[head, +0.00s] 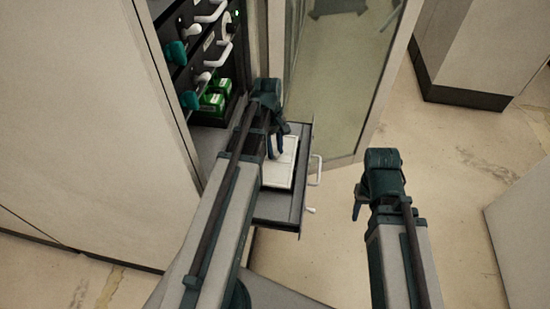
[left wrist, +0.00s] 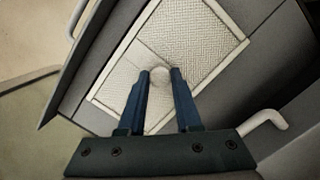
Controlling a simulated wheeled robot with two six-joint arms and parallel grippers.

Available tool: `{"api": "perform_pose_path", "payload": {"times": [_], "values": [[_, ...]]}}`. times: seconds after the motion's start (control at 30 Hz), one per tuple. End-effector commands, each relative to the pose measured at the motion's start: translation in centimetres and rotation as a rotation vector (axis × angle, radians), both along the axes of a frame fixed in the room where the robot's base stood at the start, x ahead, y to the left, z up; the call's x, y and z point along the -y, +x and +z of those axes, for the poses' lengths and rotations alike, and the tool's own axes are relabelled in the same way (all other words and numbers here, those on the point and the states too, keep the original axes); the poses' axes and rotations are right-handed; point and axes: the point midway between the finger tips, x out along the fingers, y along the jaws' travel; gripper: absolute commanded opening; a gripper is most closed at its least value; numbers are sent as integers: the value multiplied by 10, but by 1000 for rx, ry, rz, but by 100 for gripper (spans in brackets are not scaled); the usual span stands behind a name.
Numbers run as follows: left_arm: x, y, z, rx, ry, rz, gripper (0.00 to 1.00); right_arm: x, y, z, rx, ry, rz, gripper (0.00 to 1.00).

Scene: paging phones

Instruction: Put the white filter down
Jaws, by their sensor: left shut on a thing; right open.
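The white filter (head: 283,173) is a flat, white-framed panel with a fine mesh and a small round knob near its middle. It also shows in the left wrist view (left wrist: 205,48). It is over the pulled-out dark drawer (head: 275,212), lying in it or just above; I cannot tell which. My left gripper (head: 274,152) points down at the filter. In the left wrist view its blue fingers (left wrist: 159,76) are shut on the knob. Part of the filter is hidden behind my left arm. My right gripper (head: 357,210) is open and empty, out to the right over the floor.
The cabinet rack (head: 207,60) behind holds white handles, teal knobs and green blocks (head: 214,101). White handles (head: 316,170) stick out from the drawer's front. A glass door (head: 335,85) stands open beyond the drawer.

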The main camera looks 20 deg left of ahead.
Motion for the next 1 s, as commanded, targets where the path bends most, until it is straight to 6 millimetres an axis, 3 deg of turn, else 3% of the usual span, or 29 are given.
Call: {"api": "perform_pose_path", "payload": {"times": [0.27,0.7,0.73,0.9,1.0], "values": [[0,0,-35,0,0,0,0,0,0,-35,0,0,0,50],[0,0,-39,0,0,0,0,0,0,-39,0,0,0,50],[0,0,-39,0,0,0,35,0,0,-39,0,0,0,50],[0,0,-37,0,0,0,63,0,0,-37,0,0,0,50],[0,0,-37,0,0,0,63,0,0,-37,0,0,0,50]]}}
